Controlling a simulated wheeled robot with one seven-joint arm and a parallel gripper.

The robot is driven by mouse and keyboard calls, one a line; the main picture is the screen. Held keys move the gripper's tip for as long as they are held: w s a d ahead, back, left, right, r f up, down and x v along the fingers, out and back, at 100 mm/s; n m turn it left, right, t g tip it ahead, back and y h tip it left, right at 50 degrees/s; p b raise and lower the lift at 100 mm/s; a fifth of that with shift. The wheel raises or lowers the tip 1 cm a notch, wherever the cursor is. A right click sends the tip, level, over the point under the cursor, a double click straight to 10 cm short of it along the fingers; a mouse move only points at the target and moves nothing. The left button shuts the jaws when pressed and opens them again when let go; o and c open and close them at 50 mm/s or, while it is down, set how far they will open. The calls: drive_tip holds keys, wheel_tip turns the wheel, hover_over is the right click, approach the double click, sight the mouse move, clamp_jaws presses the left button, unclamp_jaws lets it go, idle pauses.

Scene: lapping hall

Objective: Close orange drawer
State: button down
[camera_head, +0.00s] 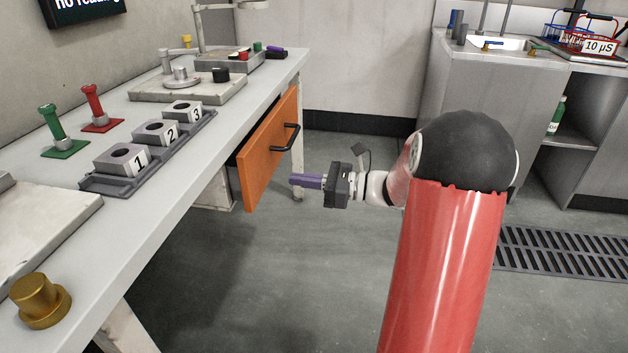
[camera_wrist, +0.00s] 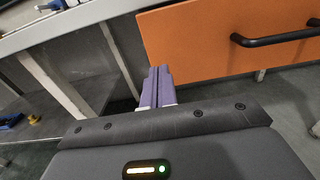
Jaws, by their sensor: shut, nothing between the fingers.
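The orange drawer (camera_head: 265,150) stands out from under the workbench, partly open, with a dark gap behind its front. Its black bar handle (camera_head: 288,138) is on the front face. In the wrist view the orange front (camera_wrist: 220,40) fills the upper right, with the handle (camera_wrist: 275,38) at the right. My gripper (camera_head: 296,180) has purple fingers, shut and empty, pointing left toward the drawer front below the handle. In the wrist view the fingertips (camera_wrist: 158,72) overlap the drawer's lower left corner. I cannot tell whether they touch it.
The workbench (camera_head: 150,240) runs along the left, bearing a tray of numbered blocks (camera_head: 145,150), green and red handled tools and a brass knob (camera_head: 40,300). A sink cabinet (camera_head: 480,100) stands at the back right. The floor (camera_head: 260,270) between is clear, with a grate (camera_head: 565,260) at right.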

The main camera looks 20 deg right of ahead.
sight(252, 173)
drive_tip(key=x, duration=0.8)
drive_tip(key=shift+w+a, duration=0.2)
drive_tip(key=x, duration=0.4)
drive_tip(key=shift+a+p, duration=0.1)
drive_tip(key=shift+p, duration=0.2)
drive_tip(key=shift+r, duration=0.1)
